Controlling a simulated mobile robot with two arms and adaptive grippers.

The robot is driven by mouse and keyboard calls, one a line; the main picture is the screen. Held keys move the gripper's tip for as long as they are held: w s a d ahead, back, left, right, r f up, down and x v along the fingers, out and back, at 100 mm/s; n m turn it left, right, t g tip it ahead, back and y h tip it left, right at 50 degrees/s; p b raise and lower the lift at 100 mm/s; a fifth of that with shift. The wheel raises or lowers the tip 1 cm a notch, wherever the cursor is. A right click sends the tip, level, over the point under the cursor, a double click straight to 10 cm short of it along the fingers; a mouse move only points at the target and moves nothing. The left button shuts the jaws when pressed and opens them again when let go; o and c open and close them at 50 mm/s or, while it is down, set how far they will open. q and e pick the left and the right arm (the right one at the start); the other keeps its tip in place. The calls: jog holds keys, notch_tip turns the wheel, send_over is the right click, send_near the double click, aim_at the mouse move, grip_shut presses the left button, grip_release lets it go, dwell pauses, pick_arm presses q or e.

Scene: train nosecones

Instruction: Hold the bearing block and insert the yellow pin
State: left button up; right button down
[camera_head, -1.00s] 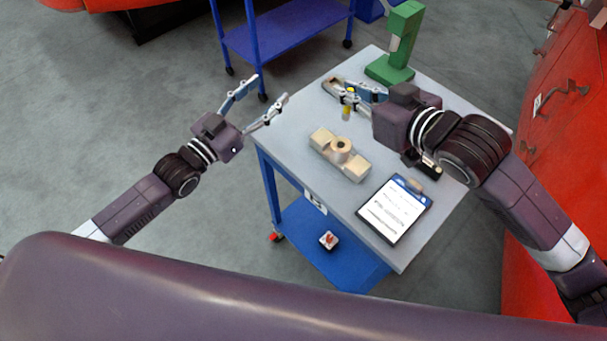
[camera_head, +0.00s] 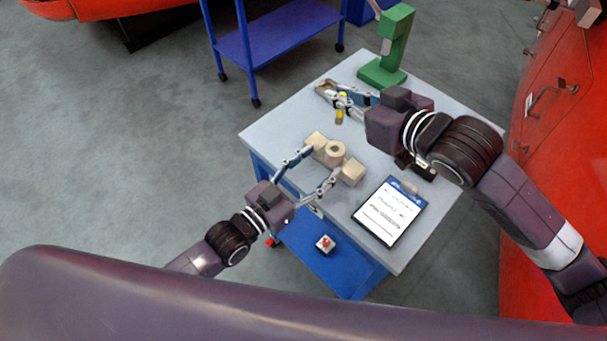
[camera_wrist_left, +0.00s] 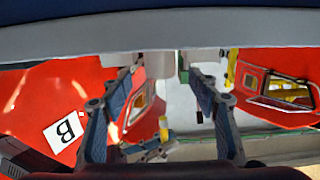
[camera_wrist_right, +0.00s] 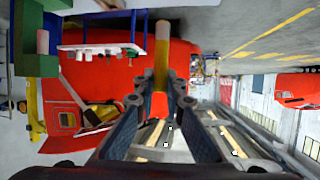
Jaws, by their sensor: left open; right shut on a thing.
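The beige bearing block (camera_head: 334,157) rests on the table top, its raised round boss with a hole facing up. My left gripper (camera_head: 323,164) is open at the block's near-left side, its two fingers reaching toward the middle on either side. I cannot tell whether they touch it. The yellow pin (camera_head: 340,110) is upright in my right gripper (camera_head: 344,101), behind the block and apart from it. In the right wrist view the pin (camera_wrist_right: 161,55) stands between the shut fingertips (camera_wrist_right: 161,98). It also shows in the left wrist view (camera_wrist_left: 163,128), beyond my left fingers (camera_wrist_left: 165,75).
A clipboard (camera_head: 391,211) lies at the table's right front. A green press-like stand (camera_head: 389,50) is at the back. A small dark object (camera_head: 421,171) lies beneath my right arm. The table (camera_head: 275,125) is clear left of the block. A small box with a red button (camera_head: 325,244) sits on the blue lower shelf.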

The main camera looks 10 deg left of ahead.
aim_at(327, 157)
pick_arm(q)
jog(key=x, duration=0.6)
jog(key=shift+s, duration=0.1)
grip_shut()
dwell(0.3)
